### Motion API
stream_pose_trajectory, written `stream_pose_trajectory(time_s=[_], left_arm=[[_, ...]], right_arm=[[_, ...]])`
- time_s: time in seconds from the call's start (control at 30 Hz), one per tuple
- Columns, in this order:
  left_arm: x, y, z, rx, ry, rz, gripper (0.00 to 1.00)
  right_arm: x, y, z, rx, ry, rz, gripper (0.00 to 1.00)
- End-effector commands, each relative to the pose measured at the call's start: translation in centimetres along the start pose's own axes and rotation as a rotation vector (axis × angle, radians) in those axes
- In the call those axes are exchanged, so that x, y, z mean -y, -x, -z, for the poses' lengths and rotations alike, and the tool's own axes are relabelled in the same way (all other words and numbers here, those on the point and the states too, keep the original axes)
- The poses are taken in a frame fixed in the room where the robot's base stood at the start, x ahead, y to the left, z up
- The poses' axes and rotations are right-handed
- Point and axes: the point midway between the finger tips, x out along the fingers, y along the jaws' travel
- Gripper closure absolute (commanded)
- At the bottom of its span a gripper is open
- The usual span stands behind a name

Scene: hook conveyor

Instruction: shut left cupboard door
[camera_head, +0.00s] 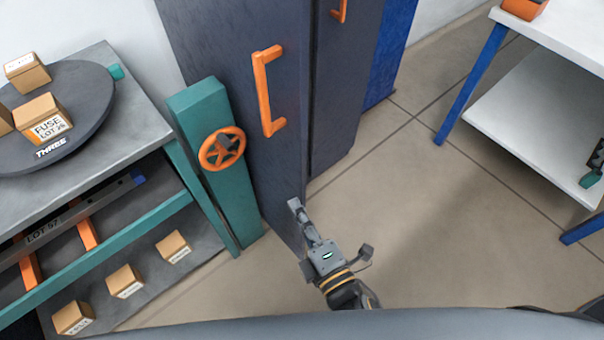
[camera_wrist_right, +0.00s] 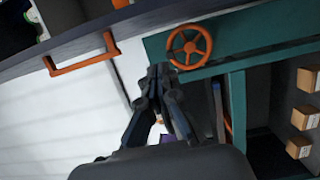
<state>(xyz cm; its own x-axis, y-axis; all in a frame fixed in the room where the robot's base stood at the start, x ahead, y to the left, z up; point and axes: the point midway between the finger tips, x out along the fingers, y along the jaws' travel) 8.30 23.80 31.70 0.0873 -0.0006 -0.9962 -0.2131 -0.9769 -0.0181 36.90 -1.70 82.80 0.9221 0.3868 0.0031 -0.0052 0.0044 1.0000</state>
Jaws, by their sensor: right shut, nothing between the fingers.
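The left cupboard door (camera_head: 222,60) is dark grey with an orange bar handle (camera_head: 267,92). It stands ajar, its free edge out in front of the right door (camera_head: 340,90). My right gripper (camera_head: 297,208) is shut and empty, with its fingertips close to the lower free edge of the left door; I cannot tell whether they touch it. In the right wrist view the shut fingers (camera_wrist_right: 160,72) point toward a dark door panel (camera_wrist_right: 150,18), with an orange handle (camera_wrist_right: 82,56) to their left. My left gripper is not in view.
A green post (camera_head: 215,160) with an orange handwheel (camera_head: 222,148) stands left of the door. A grey shelf bench (camera_head: 140,125) carries a dark turntable (camera_head: 85,90) with boxes. A white table (camera_head: 530,100) is at right. The tiled floor (camera_head: 400,220) between is clear.

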Motion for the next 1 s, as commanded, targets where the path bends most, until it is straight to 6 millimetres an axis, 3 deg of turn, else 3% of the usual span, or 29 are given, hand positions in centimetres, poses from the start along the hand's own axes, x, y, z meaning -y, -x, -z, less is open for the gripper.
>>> stream_pose_trajectory(time_s=[0.43,0.7,1.0], left_arm=[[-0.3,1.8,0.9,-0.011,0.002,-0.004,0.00],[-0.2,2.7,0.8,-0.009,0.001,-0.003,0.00],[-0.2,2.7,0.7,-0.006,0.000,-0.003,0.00]], right_arm=[[-0.2,-9.3,0.0,0.000,-0.005,-0.001,1.00],[0.0,-9.7,-3.4,-0.001,-0.004,0.003,1.00],[0.1,-9.8,-3.9,-0.001,-0.006,0.002,1.00]])
